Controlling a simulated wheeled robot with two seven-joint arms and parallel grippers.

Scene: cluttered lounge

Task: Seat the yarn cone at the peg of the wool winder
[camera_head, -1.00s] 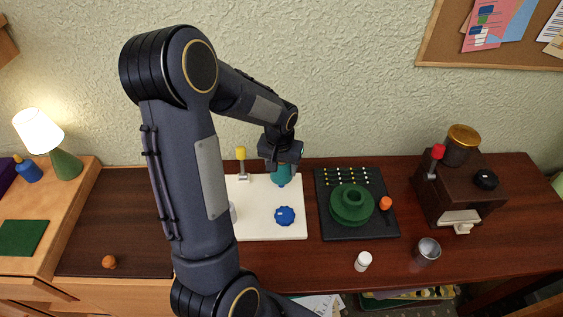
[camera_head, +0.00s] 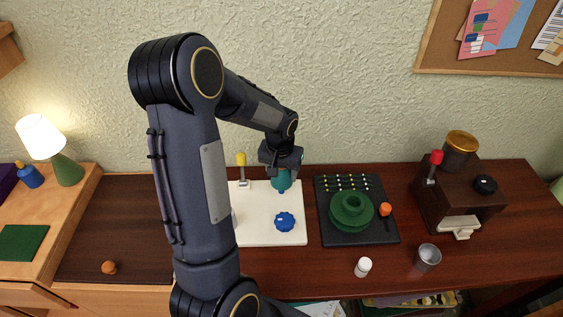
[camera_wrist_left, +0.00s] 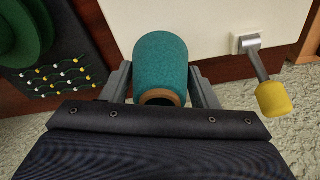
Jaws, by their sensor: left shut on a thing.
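The teal yarn cone (camera_head: 281,180) is held over the back of a white board (camera_head: 262,236) with a blue knob (camera_head: 285,222) and a yellow-tipped lever (camera_head: 242,160). I take this board to be the wool winder; no peg is clearly visible on it. My left gripper (camera_head: 281,168) is shut on the cone. In the left wrist view the cone (camera_wrist_left: 160,62) sits between the two fingers (camera_wrist_left: 160,88), its brown-rimmed end toward the camera. Whether it touches the board I cannot tell. My left arm hides the board's left side. My right gripper is not in view.
Right of the board is a black panel (camera_head: 335,238) with a green stepped disc (camera_head: 351,211) and an orange knob. A brown grinder-like box (camera_head: 450,205) stands farther right. A white bottle (camera_head: 363,267) and metal cup (camera_head: 428,258) stand in front. A lamp is at left.

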